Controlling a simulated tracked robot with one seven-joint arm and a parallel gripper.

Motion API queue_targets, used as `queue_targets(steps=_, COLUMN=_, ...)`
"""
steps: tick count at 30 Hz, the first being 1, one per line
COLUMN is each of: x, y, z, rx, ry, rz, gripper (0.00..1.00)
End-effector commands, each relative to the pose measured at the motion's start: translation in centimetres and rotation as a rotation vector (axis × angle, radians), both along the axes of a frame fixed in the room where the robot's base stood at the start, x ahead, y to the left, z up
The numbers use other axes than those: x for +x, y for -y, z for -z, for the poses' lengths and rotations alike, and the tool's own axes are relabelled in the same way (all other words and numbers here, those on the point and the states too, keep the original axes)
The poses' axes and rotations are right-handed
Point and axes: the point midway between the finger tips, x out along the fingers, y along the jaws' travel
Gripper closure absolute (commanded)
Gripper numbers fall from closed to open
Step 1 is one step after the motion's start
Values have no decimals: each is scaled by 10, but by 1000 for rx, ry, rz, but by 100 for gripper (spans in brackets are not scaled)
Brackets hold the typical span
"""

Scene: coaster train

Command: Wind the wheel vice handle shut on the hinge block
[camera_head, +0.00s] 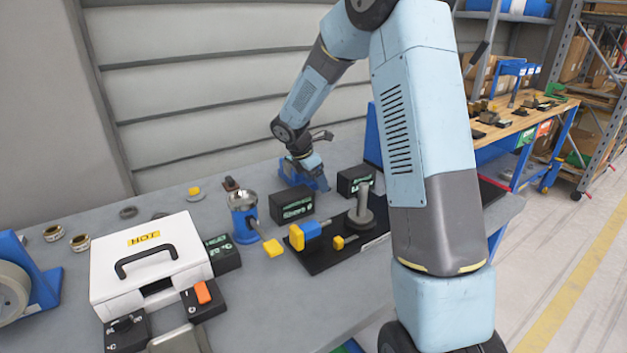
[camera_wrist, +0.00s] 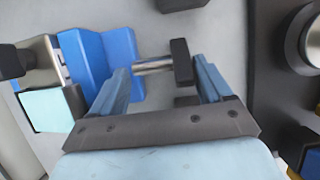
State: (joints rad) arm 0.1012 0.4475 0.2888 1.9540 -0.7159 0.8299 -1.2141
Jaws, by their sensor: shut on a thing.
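The blue vice (camera_head: 291,171) stands toward the back of the grey bench, partly hidden by my wrist. In the wrist view its blue body (camera_wrist: 98,62) is at the left. My gripper (camera_head: 323,184) points down at the vice's right side. In the wrist view my gripper (camera_wrist: 160,68) has its two fingers either side of the metal handle bar (camera_wrist: 152,67) with a dark end knob (camera_wrist: 182,62); it is shut on this handle. A metallic block (camera_wrist: 42,62) shows at the vice's left, perhaps the hinge block; I cannot tell whether the jaws touch it.
Dark boxes (camera_head: 292,205) and (camera_head: 356,180) stand close to the vice. In front are a blue-and-silver pot (camera_head: 242,215) and a black plate with a grey post (camera_head: 361,207). A white case (camera_head: 150,262) is at the left.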

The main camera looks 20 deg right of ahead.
Motion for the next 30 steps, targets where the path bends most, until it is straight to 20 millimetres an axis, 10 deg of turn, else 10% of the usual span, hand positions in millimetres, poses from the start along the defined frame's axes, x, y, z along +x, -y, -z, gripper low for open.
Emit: queue_targets(steps=30, x=4, y=16, z=-3, rx=397, ry=-128, rz=10, gripper=52)
